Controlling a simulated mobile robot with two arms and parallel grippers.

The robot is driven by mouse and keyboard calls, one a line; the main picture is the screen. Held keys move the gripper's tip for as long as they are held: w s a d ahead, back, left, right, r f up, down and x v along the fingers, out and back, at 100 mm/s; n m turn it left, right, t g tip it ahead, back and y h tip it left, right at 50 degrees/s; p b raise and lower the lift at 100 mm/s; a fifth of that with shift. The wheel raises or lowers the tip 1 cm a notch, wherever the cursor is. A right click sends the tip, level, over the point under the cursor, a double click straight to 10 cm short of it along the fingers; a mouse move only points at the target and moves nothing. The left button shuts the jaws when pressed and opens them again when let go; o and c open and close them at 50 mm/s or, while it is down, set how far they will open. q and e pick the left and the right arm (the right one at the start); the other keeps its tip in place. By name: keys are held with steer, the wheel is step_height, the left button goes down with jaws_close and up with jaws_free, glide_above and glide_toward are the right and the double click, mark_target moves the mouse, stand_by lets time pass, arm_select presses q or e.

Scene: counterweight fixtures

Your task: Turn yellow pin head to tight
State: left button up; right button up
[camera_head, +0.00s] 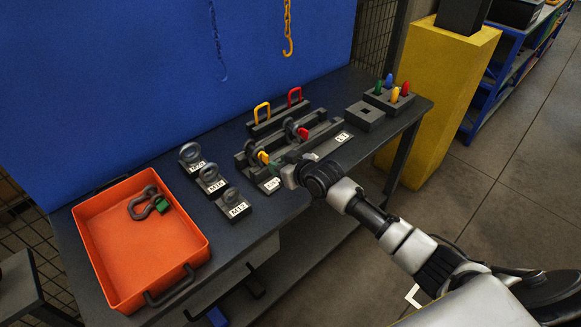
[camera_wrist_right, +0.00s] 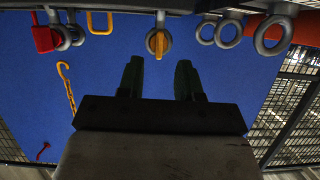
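The yellow pin head (camera_head: 263,157) sits on a grey shackle in the fixture marked LH (camera_head: 271,185). In the right wrist view the yellow pin head (camera_wrist_right: 158,43) looks upright, in front of a grey ring. My right gripper (camera_head: 275,167) is close to it on the near side. In the wrist view the two dark fingers of this gripper (camera_wrist_right: 158,70) stand apart with blue backdrop between them, and the pin head lies just beyond their tips, roughly in line with the gap. I see no contact. My left gripper is in neither view.
A red pin head (camera_head: 303,133) is on the neighbouring shackle. Eye bolts on marked blocks (camera_head: 233,205) and an orange tray (camera_head: 141,250) with a shackle stand left. A block with coloured pegs (camera_head: 390,98) is back right. Yellow and red handles (camera_head: 262,112) stand behind.

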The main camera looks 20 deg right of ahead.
steer(key=shift+v, duration=2.2)
steer(key=s+a+f+g, duration=0.2)
steer(key=s+a+f, duration=0.2)
steer(key=s, duration=0.3)
steer(key=s+d+f+m+g+h, duration=0.2)
steer(key=s+g+h, duration=0.35)
steer(key=s, duration=2.15)
step_height(320, 180, down, 27)
steer(key=s+g+y, duration=0.1)
steer(key=g, duration=0.2)
steer(key=s+d+f+g, duration=0.1)
steer(key=s+d+f, duration=0.1)
steer(key=s+f, duration=1.2)
steer(key=shift+s+d+f+n, duration=0.15)
steer(key=shift+s+f+n, duration=0.2)
steer(key=shift+s, duration=0.85)
